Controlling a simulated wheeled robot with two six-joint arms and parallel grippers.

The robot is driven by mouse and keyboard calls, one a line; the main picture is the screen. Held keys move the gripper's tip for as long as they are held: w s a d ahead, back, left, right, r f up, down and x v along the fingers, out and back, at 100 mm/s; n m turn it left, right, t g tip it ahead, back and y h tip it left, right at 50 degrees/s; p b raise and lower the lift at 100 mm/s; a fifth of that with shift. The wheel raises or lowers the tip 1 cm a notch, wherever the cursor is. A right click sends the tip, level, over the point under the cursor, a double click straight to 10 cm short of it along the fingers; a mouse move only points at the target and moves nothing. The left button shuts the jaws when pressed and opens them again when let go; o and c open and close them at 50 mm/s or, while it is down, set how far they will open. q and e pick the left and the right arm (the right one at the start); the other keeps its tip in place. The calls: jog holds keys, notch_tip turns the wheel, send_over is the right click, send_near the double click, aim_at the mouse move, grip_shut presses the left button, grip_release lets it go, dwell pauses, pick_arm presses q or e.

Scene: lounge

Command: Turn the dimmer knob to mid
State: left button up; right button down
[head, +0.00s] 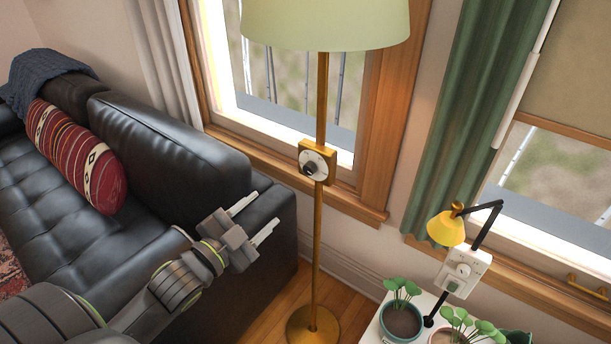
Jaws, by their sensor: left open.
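A dark dimmer knob (310,169) sits on a round white dial in a brass box (332,157) on the pole of a floor lamp (321,110). The knob's exact setting is too small to read. My left gripper (264,210) is open and empty, to the left of the pole and lower than the knob in the head view. It is apart from the knob, its fingers pointing up and right. My right gripper is not in view.
A black leather sofa (168,140) with a red patterned cushion (75,155) stands at left. A white side table (372,332) at lower right holds potted plants (402,318) and a yellow desk lamp (446,229), with a white control box (462,272) beside it.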

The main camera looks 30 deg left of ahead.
aim_at(307, 171)
pick_arm(q)
jog(key=w, duration=0.4)
jog(key=w+d, duration=0.1)
jog(key=w, duration=0.4)
jog(key=w+d, duration=0.1)
jog(key=w, duration=0.4)
jog(key=shift+p, duration=0.3)
jog(key=shift+w, duration=0.5)
jog(key=c, duration=1)
jog(key=shift+o, duration=0.2)
